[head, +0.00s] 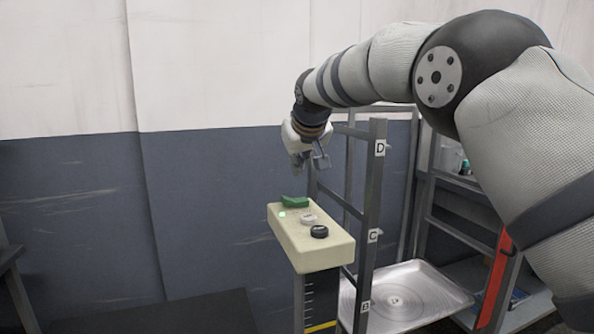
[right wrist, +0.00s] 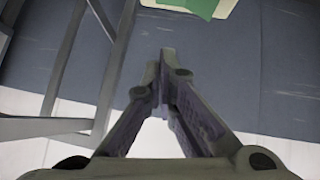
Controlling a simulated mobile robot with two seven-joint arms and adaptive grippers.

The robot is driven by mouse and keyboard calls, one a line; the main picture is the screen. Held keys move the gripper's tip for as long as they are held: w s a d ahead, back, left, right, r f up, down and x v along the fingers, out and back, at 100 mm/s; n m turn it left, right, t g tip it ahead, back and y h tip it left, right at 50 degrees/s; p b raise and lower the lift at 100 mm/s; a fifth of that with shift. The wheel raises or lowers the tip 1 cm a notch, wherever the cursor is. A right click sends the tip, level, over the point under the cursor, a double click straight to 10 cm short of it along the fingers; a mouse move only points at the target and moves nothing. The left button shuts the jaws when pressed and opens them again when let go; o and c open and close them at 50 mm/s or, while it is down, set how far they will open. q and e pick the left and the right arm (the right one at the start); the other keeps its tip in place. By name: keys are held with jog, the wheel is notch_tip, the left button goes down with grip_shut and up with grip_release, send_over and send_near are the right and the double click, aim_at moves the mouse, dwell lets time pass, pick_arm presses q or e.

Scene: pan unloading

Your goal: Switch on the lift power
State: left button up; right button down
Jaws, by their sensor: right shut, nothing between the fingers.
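A beige control box (head: 312,240) stands on a post in the middle of the head view. On its top are a green rocker-like switch (head: 294,202), a small glowing green light (head: 282,214), a pale grey knob (head: 308,219) and a black knob (head: 319,231). My right gripper (head: 316,160) is above and behind the box, apart from it, with its fingers shut and empty. In the right wrist view the closed fingertips (right wrist: 165,62) show below the green switch (right wrist: 200,7) at the top edge. My left gripper is not in view.
A grey metal rack (head: 372,200) with letter labels stands right of the box. A metal tray (head: 405,292) lies low in it. A shelf with a red-orange strip (head: 496,275) is further right.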

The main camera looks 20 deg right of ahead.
jog(key=d+v, duration=0.1)
jog(key=v, duration=0.9)
jog(key=shift+s+d, duration=0.1)
